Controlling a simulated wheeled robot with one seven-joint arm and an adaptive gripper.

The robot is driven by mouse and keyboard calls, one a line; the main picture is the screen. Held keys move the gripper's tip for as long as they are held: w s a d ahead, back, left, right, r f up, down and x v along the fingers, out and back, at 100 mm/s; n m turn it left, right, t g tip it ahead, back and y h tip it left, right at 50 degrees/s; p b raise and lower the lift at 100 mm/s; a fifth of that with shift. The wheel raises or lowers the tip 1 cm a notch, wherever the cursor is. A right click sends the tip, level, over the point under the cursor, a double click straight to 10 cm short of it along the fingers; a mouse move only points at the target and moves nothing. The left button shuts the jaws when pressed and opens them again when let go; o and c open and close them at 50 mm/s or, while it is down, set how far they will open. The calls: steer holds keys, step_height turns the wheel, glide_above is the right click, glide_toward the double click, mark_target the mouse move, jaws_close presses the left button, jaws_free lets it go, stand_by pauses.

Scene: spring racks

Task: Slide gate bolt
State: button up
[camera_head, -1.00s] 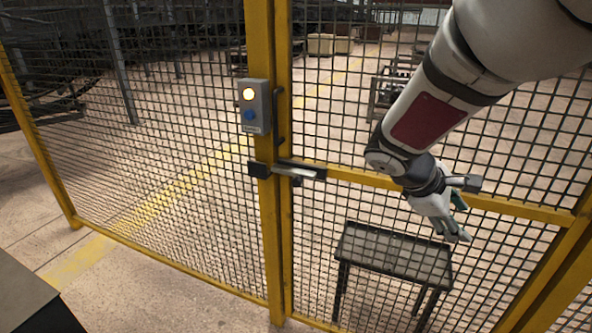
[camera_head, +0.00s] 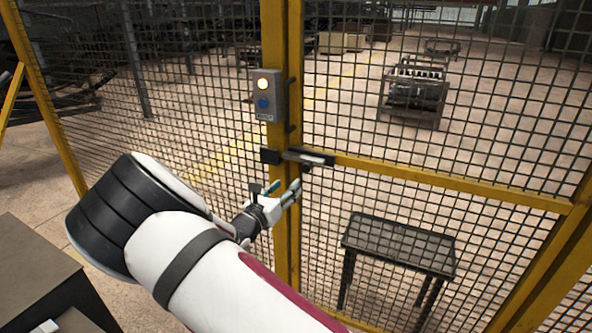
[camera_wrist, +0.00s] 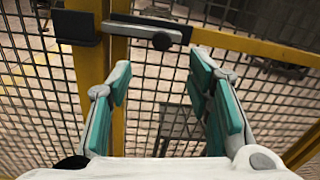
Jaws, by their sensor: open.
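The gate bolt (camera_head: 308,158) is a grey bar lying level across the seam between the yellow post and the gate frame, with a black block (camera_head: 270,156) at its left end. In the wrist view the bolt (camera_wrist: 142,31) lies ahead of and above the fingers, and a round dark knob (camera_wrist: 162,41) hangs below its right part. My gripper (camera_head: 294,190) is just below the bolt in the head view, apart from it. In the wrist view its two teal-padded fingers (camera_wrist: 160,85) are spread with nothing between them.
A grey control box (camera_head: 263,95) with a lit lamp and a blue button is on the post above the bolt. Yellow-framed mesh fence (camera_head: 450,180) spreads to both sides. A dark table (camera_head: 400,243) stands behind the mesh. A grey table (camera_head: 30,265) is at lower left.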

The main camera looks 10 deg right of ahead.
mark_target(305, 168)
steer(key=x, duration=1.3)
steer(key=shift+d, duration=0.15)
jaws_close()
steer(key=shift+w, duration=0.1)
